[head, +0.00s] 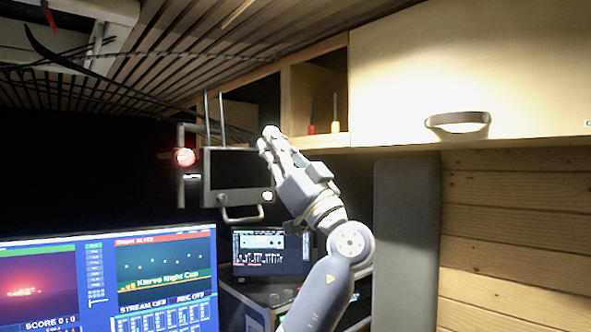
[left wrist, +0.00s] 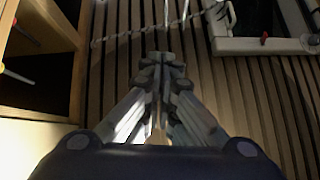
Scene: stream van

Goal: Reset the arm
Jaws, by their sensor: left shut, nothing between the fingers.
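My left arm (head: 338,275) rises from the bottom middle of the head view, with its left gripper (head: 268,140) raised and pointing up and left. The gripper is in front of the open shelf and the dark small monitor. In the left wrist view the left gripper's fingers (left wrist: 160,62) are together, with nothing between them, and point toward the slatted ceiling. My right gripper is not in view.
A wooden cabinet (head: 385,75) with a metal handle (head: 458,121) hangs at upper right. A small hanging monitor (head: 222,166) has a red light (head: 185,157) beside it. A large screen (head: 150,255) stands lower left. The slatted ceiling (head: 225,50) is close above.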

